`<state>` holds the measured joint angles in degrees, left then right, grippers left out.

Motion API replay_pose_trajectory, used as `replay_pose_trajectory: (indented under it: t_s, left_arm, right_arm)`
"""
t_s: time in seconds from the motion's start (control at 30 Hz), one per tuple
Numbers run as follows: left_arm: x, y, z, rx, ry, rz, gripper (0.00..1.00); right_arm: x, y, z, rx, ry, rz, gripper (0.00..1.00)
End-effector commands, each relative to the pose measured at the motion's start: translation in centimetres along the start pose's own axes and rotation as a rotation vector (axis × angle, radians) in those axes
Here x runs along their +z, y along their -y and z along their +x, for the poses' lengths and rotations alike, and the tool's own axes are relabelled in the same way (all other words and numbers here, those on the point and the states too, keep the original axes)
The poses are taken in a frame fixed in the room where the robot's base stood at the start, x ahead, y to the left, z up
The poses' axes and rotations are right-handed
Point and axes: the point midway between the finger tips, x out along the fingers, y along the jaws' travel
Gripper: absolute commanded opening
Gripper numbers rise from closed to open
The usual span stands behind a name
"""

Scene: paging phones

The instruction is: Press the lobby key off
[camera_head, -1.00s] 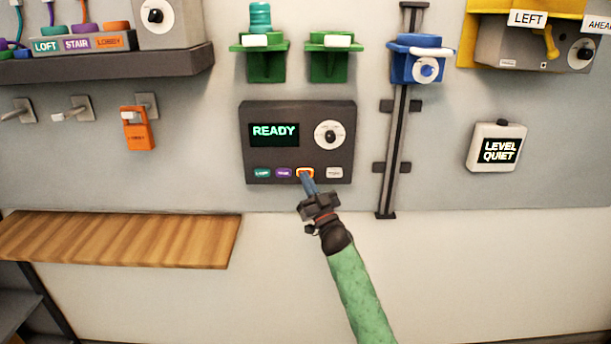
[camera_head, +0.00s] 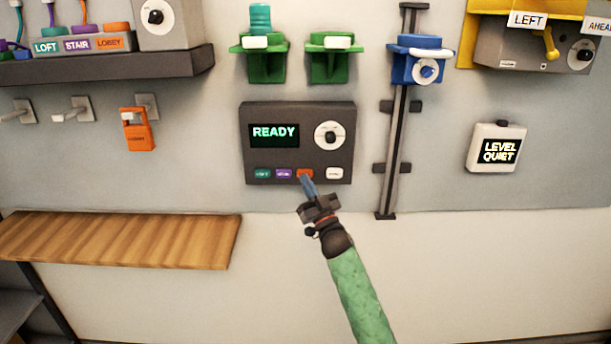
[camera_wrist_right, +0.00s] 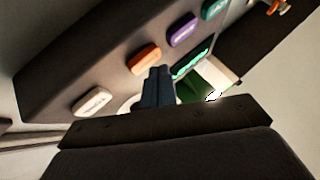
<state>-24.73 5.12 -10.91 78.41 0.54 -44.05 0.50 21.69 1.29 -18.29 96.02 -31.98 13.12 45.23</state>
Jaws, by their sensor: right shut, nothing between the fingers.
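The lobby key is the orange key (camera_head: 304,173) on the dark panel (camera_head: 296,152), third in its row; it shows plain orange with no lit border. It also shows in the right wrist view (camera_wrist_right: 143,58). My right gripper (camera_head: 306,182) is shut and empty, its blue fingertips just at the lower edge of this key. In the right wrist view the shut fingers (camera_wrist_right: 158,75) lie beside the orange key; whether they touch it I cannot tell. The panel screen (camera_head: 274,133) reads READY. My left gripper is not in view.
A teal key (camera_head: 262,174), a purple key (camera_head: 284,174) and a white key (camera_head: 334,173) flank the orange one. A round dial (camera_head: 331,135) sits above. A wooden shelf (camera_head: 120,240) is at lower left. The wall below the panel is clear.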

Motion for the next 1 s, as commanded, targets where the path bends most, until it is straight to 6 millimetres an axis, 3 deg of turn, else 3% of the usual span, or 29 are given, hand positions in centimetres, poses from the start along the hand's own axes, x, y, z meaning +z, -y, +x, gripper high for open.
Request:
replay_pose_trajectory:
  t_s: [0.7,1.0]
  left_arm:
    - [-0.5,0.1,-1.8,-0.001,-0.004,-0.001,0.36]
    - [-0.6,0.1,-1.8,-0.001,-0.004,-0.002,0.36]
  right_arm:
    - [-2.9,2.8,-3.8,0.000,0.000,0.000,0.00]
    - [-2.9,3.0,-4.1,0.000,0.000,0.000,0.00]
